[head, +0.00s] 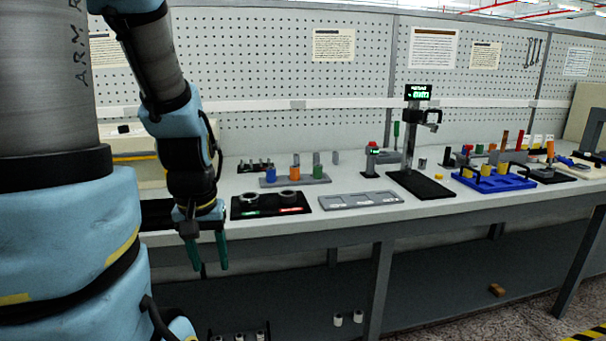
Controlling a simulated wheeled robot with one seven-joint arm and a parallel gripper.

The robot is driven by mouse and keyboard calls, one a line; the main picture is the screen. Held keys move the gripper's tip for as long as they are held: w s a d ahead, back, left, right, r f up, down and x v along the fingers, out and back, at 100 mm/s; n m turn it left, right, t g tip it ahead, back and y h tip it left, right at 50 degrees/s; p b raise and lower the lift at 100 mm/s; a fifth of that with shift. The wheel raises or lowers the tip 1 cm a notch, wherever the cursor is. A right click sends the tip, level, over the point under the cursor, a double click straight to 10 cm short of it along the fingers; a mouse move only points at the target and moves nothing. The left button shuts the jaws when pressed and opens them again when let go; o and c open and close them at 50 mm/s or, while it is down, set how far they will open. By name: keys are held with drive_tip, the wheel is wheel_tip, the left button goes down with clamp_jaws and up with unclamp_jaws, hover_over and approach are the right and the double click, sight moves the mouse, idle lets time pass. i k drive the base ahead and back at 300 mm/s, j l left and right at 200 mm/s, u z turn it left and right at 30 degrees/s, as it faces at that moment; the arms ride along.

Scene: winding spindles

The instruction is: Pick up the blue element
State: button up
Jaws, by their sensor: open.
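A small blue element (271,174) stands upright on a grey holder (300,182) on the bench. An orange-and-grey element (296,170) and a green element (317,171) stand in the same holder to its right. My gripper (208,268) hangs with its dark green fingers apart, pointing down, empty, in front of the bench's front edge. It is to the left of and lower in the picture than the blue element, and apart from it. Nothing covers the blue element.
A black tray with two rings (270,211) and a grey slotted plate (372,201) lie nearer the bench edge. A black stand with a green display (418,95) rises to the right. A blue tray (518,182) with black handles is farther right. A pegboard wall (262,65) closes the back.

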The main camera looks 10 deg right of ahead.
sight(270, 172)
drive_tip(key=l+u, duration=0.1)
drive_tip(key=u, duration=0.3)
drive_tip(key=l+u, duration=0.1)
drive_tip(key=u, duration=0.3)
drive_tip(key=l+u, duration=0.1)
drive_tip(key=u, duration=0.3)
drive_tip(key=k+u, duration=0.1)
drive_tip(key=u, duration=0.35)
drive_tip(key=k+l+u, duration=0.85)
drive_tip(key=k, duration=0.25)
drive_tip(key=k+l, duration=0.25)
drive_tip(key=k, duration=0.15)
drive_tip(key=l, duration=0.65)
